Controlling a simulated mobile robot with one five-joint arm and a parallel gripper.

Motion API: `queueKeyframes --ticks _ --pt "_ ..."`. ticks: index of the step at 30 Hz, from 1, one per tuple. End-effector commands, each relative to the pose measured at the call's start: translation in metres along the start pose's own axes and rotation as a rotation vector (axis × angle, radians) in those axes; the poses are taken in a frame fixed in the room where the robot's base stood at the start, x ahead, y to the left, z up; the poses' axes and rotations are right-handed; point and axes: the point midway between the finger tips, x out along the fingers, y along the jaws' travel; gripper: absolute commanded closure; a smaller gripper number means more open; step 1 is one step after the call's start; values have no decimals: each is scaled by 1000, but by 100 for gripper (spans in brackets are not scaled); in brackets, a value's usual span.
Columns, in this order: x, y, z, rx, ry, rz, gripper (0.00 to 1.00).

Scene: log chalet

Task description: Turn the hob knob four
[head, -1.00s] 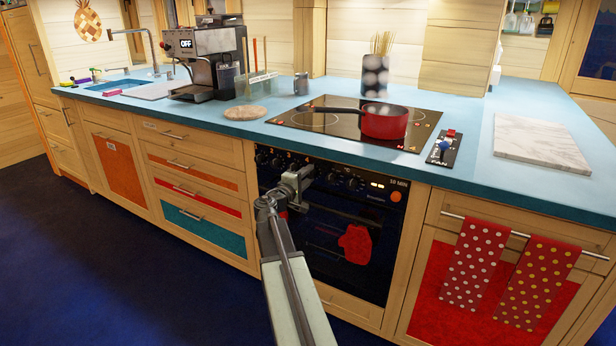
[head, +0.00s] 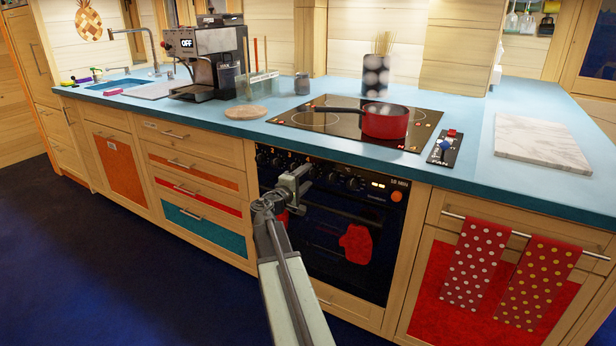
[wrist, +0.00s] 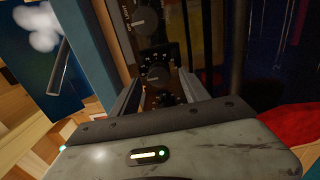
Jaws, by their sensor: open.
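The oven's front panel (head: 375,188) carries a row of dark round knobs with pale markings. One knob (head: 355,184) shows right of my gripper (head: 302,178), which is in front of the panel and hides part of the row. In the wrist view, my gripper (wrist: 160,92) is open, with a finger on each side. A knob (wrist: 157,75) with a pale dial ring lies between the fingers, and another dark knob (wrist: 165,98) shows nearer the palm. A larger knob (wrist: 147,20) lies beyond them. I cannot tell which is knob four, or whether the fingers touch any knob.
A red pan (head: 385,122) stands on the black hob (head: 315,119), its handle pointing left. A red mitt (head: 356,243) shows at the oven door. Dotted towels (head: 468,265) hang from a rail at the right. The blue counter edge (head: 350,155) overhangs just above the panel.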

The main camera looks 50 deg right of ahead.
Motion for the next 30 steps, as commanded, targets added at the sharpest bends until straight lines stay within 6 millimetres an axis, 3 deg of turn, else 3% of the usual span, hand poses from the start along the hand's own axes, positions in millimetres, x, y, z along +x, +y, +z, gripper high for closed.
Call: queueKeyframes --ticks 6,9,25,28,30 --pt "-46 0 1 0 4 0 47" --pt "-59 0 1 0 1 0 47" --pt "-63 0 -2 0 3 0 47" --pt "-80 0 -23 0 40 0 47" --pt "-103 0 -49 0 86 1 47"
